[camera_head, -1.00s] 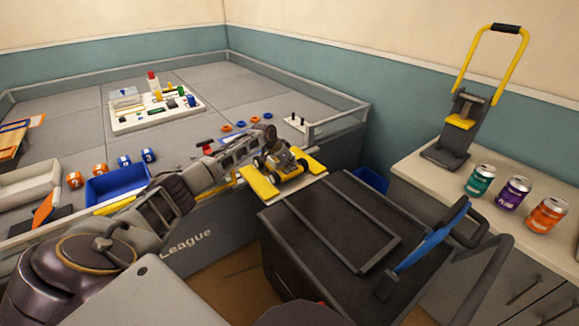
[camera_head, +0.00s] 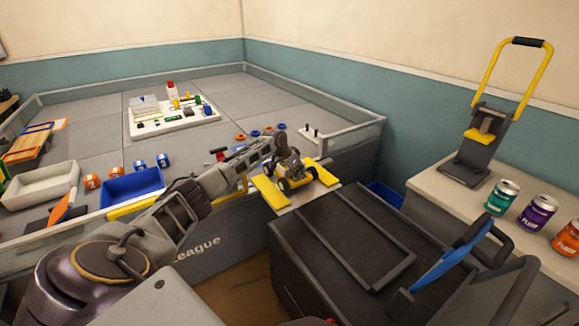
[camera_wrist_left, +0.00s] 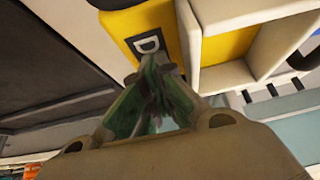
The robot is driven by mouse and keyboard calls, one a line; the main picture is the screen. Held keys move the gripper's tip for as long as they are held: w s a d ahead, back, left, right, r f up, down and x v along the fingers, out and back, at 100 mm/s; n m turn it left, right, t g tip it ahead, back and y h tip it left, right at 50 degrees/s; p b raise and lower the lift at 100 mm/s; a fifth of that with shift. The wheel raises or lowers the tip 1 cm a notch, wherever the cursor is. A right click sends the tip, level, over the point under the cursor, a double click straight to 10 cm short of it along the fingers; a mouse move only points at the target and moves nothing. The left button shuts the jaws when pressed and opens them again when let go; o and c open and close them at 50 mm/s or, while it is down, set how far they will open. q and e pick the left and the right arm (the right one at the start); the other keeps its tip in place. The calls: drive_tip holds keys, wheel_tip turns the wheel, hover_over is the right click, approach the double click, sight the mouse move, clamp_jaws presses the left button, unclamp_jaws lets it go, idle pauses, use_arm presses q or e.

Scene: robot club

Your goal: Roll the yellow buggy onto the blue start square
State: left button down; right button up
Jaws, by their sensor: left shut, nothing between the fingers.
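The yellow buggy (camera_head: 296,179) sits on a pale ledge between two yellow strips, at the edge of the big grey field. Its dark wheels show, but its upper part is partly hidden by my gripper. My left gripper (camera_head: 286,156) reaches in from the left and is over or against the buggy; contact is unclear. In the left wrist view the fingers (camera_wrist_left: 156,66) are shut and empty, with their tips in front of a yellow surface (camera_wrist_left: 148,32) marked "D". I cannot make out the blue start square. My right gripper is not in view.
A black cart (camera_head: 340,245) with a blue handle stands close in front of the ledge. A blue tray (camera_head: 132,187) and white tray (camera_head: 40,184) are at left. A kit board (camera_head: 172,122) lies on the field. Cans (camera_head: 538,213) stand on the right counter.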

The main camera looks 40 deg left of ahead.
use_arm(q)
drive_tip(key=shift+w+a+f+b, duration=0.15)
drive_tip(key=shift+a+f+b, duration=0.1)
drive_tip(key=shift+a+b, duration=0.4)
drive_tip(key=shift+w+a+f+b, duration=0.15)
drive_tip(key=shift+a+f+b, duration=0.1)
drive_tip(key=shift+a+b, duration=0.4)
drive_tip(key=shift+w+a+f+b, duration=0.15)
drive_tip(key=shift+a+f+b, duration=0.1)
drive_tip(key=shift+a+b, duration=0.4)
drive_tip(key=shift+w+a+b, duration=0.3)
drive_tip(key=shift+a+b, duration=0.55)
drive_tip(key=shift+b, duration=0.1)
drive_tip(key=shift+w+a+b, duration=0.25)
drive_tip(key=shift+a+b, duration=0.6)
drive_tip(key=shift+b, duration=0.1)
drive_tip(key=shift+r, duration=0.15)
drive_tip(key=shift+d+r+p, duration=0.35)
drive_tip(key=shift+r+p, duration=0.35)
drive_tip(key=shift+p, duration=0.95)
drive_tip(key=shift+d+r+p, duration=0.2)
drive_tip(key=shift+r+p, duration=0.25)
drive_tip(key=shift+p, duration=0.1)
drive_tip(key=shift+r, duration=0.1)
wheel_tip(320, 180, up, 9)
drive_tip(key=p, duration=0.7)
drive_tip(key=shift+p, duration=0.4)
